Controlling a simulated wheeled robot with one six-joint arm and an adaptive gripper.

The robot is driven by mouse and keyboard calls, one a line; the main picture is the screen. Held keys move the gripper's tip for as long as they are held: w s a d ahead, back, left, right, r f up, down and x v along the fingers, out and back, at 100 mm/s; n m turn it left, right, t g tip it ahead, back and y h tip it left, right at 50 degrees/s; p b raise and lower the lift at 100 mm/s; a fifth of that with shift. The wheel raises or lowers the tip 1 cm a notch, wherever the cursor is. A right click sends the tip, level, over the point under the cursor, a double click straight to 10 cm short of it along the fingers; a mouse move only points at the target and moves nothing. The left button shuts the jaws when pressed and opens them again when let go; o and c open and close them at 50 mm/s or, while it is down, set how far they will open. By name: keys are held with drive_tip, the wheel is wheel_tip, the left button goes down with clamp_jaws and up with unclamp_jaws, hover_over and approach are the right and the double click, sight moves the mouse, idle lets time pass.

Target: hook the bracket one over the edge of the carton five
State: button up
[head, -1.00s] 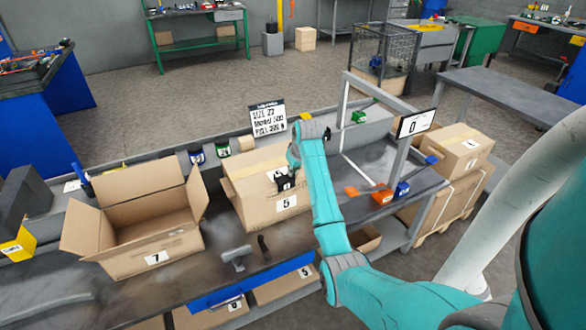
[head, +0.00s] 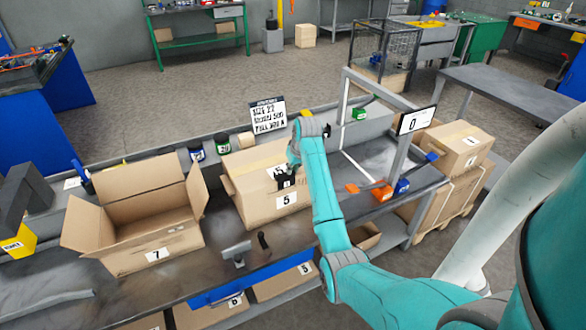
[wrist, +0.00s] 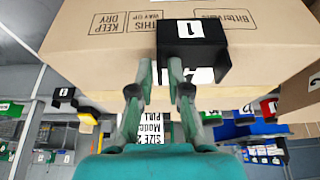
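Carton five (head: 255,203) stands on the bench in the head view, with its "5" label facing me. Its printed cardboard also fills the top of the wrist view (wrist: 110,55). Bracket one (wrist: 193,45) is a black block with a white "1" label. It also shows small and dark at the carton's upper front edge in the head view (head: 285,182). My gripper (wrist: 160,68) has its fingertips close together at the bracket's left part and appears shut on it. Whether the bracket touches or straddles the carton edge cannot be told.
Open carton seven (head: 130,255) stands to the left. A grey metal piece (head: 236,252) and a dark piece (head: 263,240) lie in front of carton five. A grey frame (head: 398,155) rises to the right, with orange blocks (head: 382,192) by it.

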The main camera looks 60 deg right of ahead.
drive_tip(key=shift+o, duration=0.6)
drive_tip(key=v, duration=1.2)
